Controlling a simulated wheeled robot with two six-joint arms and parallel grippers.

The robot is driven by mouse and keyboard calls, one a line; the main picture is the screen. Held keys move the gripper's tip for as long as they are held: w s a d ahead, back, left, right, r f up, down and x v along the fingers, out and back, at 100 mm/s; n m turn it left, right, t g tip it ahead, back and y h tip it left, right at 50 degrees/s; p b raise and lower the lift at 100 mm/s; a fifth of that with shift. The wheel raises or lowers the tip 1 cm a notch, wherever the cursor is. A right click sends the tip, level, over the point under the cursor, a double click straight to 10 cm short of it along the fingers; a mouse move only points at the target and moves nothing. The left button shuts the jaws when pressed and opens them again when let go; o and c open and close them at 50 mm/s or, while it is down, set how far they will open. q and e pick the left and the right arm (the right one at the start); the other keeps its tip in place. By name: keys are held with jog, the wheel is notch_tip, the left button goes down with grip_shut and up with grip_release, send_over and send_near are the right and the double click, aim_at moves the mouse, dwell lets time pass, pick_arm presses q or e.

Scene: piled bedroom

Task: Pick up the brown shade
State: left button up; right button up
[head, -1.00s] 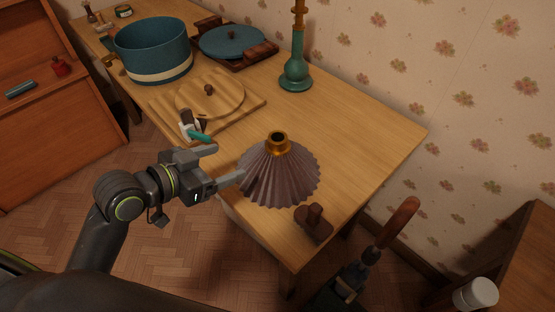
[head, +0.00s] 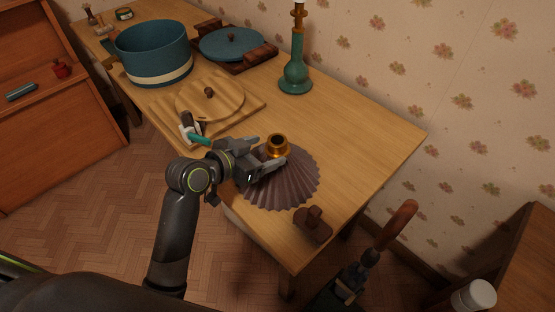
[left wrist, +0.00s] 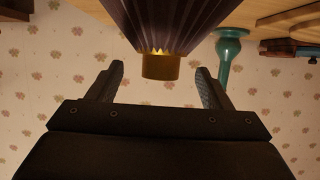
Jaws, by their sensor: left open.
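The brown shade (head: 286,186) is a pleated cone with a brass collar (head: 279,146) on top, standing upright near the front edge of the wooden table. My left gripper (head: 272,151) is open at the top of the shade, its fingers on either side of the collar. In the left wrist view the collar (left wrist: 160,66) appears between the two open fingers (left wrist: 160,82), with the dark pleats (left wrist: 172,20) above it in the picture. No contact between fingers and collar is visible. My right gripper is not in view.
A small dark brown wooden object (head: 313,225) stands close to the shade's lower right. A teal lamp base (head: 295,77), a round lid on a board (head: 212,98) and a teal pot (head: 153,50) stand farther back. A wooden-handled dark object (head: 400,220) is beside the table.

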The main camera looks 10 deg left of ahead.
aim_at(270, 148)
pick_arm(q)
jog(key=x, duration=0.2)
jog(key=p+x, duration=0.1)
jog(key=x, duration=0.1)
jog(key=shift+w+r, duration=0.1)
jog(key=shift+r, duration=0.3)
jog(key=shift+w+d+f, duration=0.3)
jog(key=shift+w+f, duration=0.05)
jog(key=shift+w, duration=0.15)
jog(key=shift+s, duration=0.1)
jog(key=c, duration=1.4)
